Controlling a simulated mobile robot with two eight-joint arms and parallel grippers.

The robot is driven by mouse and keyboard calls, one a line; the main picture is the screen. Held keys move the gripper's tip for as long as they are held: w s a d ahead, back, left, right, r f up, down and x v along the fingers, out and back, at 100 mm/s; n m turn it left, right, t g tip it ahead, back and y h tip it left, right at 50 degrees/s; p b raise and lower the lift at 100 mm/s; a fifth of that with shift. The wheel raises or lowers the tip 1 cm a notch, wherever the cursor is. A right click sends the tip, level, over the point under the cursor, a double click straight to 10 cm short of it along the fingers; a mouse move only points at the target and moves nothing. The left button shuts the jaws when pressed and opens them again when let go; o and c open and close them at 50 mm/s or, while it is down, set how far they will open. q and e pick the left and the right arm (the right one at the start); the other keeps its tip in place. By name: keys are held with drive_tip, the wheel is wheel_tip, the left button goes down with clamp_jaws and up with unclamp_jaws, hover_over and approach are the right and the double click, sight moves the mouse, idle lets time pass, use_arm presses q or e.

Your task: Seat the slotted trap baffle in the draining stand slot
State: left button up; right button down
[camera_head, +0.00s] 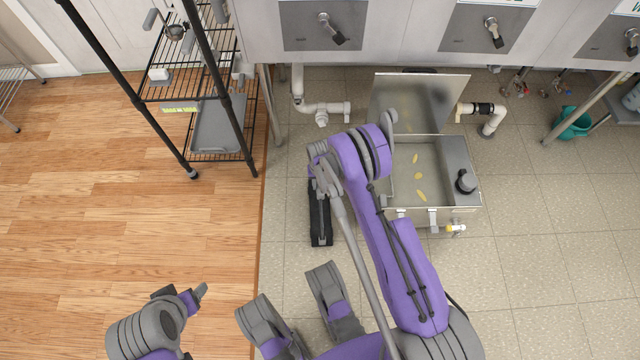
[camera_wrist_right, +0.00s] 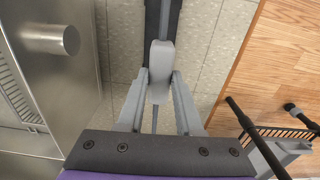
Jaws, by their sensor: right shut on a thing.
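The slotted trap baffle shows in the right wrist view as a pale grey grip block (camera_wrist_right: 160,62) between my right fingers. Its plate is mostly hidden or seen edge-on. My right gripper (camera_wrist_right: 158,88) is shut on this block; in the head view the right gripper (camera_head: 322,180) is at the far end of the black draining stand (camera_head: 314,228). The stand lies on the tiles left of the trap and shows in the wrist view beyond the block. I cannot tell whether the baffle is in the slot. My left gripper (camera_head: 202,291) is low at left, its opening unclear.
The open metal trap (camera_head: 440,212) stands right of the stand, with its lid (camera_head: 440,95) raised and yellowish bits inside. A black wire rack (camera_head: 215,140) stands at upper left. Sink basins run along the top. The wood floor at left is largely clear.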

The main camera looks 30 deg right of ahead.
drive_tip(key=shift+f, duration=0.2)
drive_tip(key=shift+f, duration=2.45)
drive_tip(key=c, duration=0.5)
unclamp_jaws()
wheel_tip(320, 180, up, 11)
drive_tip(key=p, duration=0.2)
drive_tip(key=shift+p, duration=0.4)
